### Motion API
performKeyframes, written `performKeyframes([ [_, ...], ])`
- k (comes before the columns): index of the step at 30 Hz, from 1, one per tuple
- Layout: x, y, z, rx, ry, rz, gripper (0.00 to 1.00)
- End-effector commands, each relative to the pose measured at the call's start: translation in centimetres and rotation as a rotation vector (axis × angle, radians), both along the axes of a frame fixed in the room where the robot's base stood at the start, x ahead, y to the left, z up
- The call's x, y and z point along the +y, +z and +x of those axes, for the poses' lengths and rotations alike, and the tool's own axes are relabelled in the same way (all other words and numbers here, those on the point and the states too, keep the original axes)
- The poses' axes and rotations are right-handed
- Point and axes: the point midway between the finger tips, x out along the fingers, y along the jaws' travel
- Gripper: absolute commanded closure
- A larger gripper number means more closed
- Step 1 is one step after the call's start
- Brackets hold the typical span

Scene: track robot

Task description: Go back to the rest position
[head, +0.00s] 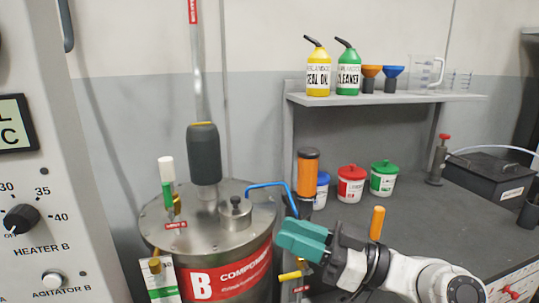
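My gripper (301,239) with its teal fingers is at the lower middle of the head view, reached in from the lower right. Its two fingers lie side by side with no gap that I can see, and nothing shows between them. It appears just right of the steel drum (222,240) marked B and in front of the black workbench. The fingers overlap the lower part of a black and orange cylinder (307,172) in the picture; I cannot tell whether they touch anything.
A blue hose (268,185) and a yellow-handled valve (289,276) are close to my gripper. An orange upright handle (377,222) stands just behind my wrist. Red-lidded (351,184) and green-lidded (384,178) tubs stand on the workbench (420,220). A control cabinet (60,150) fills the left.

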Motion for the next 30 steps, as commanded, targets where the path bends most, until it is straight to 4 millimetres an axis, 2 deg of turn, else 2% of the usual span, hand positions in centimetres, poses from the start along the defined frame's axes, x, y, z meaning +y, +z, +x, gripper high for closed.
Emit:
performKeyframes([
  [11, -0.8, -6.6, -0.6, 0.166, -0.077, -0.126, 0.74],
  [17, -2.1, -12.3, -2.0, 0.323, -0.154, -0.24, 0.74],
  [20, -3.3, -16.1, -3.4, 0.435, -0.208, -0.317, 0.74],
  [23, -5.1, -20.6, -5.9, 0.583, -0.28, -0.417, 0.74],
  [26, -8.0, -25.5, -9.8, 0.767, -0.378, -0.542, 0.74],
  [30, -12.6, -30.6, -16.6, 1.02, -0.536, -0.714, 0.74],
])
